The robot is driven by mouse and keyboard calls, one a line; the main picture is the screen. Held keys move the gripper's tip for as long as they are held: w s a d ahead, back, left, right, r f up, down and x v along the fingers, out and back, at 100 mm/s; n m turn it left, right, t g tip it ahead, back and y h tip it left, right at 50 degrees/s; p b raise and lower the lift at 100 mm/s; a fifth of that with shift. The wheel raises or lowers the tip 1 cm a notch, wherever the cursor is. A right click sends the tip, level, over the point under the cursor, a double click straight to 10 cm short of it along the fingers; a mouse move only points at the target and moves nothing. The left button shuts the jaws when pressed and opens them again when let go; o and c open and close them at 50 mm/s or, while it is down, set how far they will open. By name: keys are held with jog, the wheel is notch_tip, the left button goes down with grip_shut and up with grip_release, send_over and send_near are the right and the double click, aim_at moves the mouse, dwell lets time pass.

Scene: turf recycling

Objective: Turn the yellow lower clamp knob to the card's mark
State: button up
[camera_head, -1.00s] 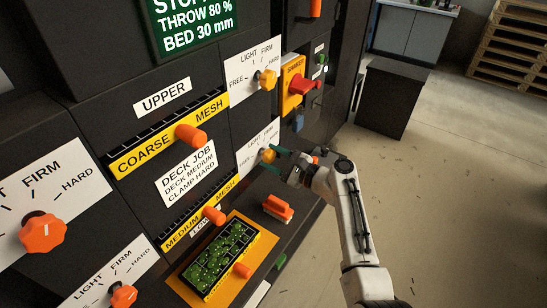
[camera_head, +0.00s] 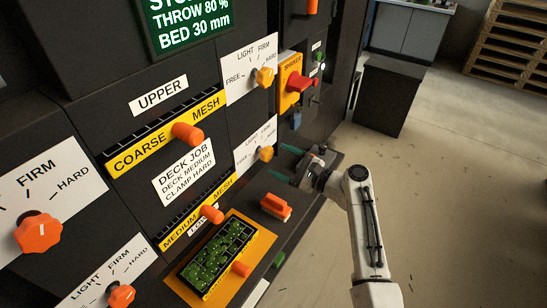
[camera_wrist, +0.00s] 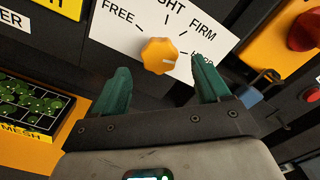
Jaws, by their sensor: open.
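The yellow lower clamp knob (camera_head: 266,153) sits on its white dial plate (camera_head: 247,152) low on the machine. In the wrist view the knob (camera_wrist: 157,52) shows a pale pointer line aimed right, toward the HARD side. HARD is partly hidden by a finger; FREE and FIRM are readable. My gripper (camera_head: 284,162) is open, its green fingers apart from the knob and just right of it in the head view. The job card (camera_head: 184,173) reads DECK MEDIUM, CLAMP HARD.
A yellow upper clamp knob (camera_head: 264,77) and a red shaker switch (camera_head: 299,83) are above. A green-filled sieve tray (camera_head: 217,259) and an orange brush (camera_head: 275,207) lie on the ledge below. Open floor lies to the right.

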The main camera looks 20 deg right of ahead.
jog(key=v, duration=0.6)
jog(key=shift+s+b, duration=0.2)
jog(key=shift+b, duration=0.1)
jog(key=shift+d, duration=0.15)
jog(key=s+a+f+n+g+h, duration=0.2)
jog(key=s+f+n+g, duration=0.4)
jog(key=s, duration=0.5)
jog(key=s+a+f+n+g+h, duration=0.1)
jog(key=s+f+n+g+h, duration=0.2)
jog(key=s+f+n, duration=0.45)
jog(key=s+d+n+g+h, duration=0.2)
jog(key=s+n+h, duration=0.1)
jog(key=s, duration=0.7)
jog(key=s+d+r+n+g+h, duration=0.1)
jog(key=s+n+g+h, duration=0.1)
jog(key=s, duration=0.9)
jog(key=shift+s+d+r+n+g+h, duration=0.2)
jog(key=shift+d+n+g+h, duration=0.15)
jog(key=shift+n, duration=0.5)
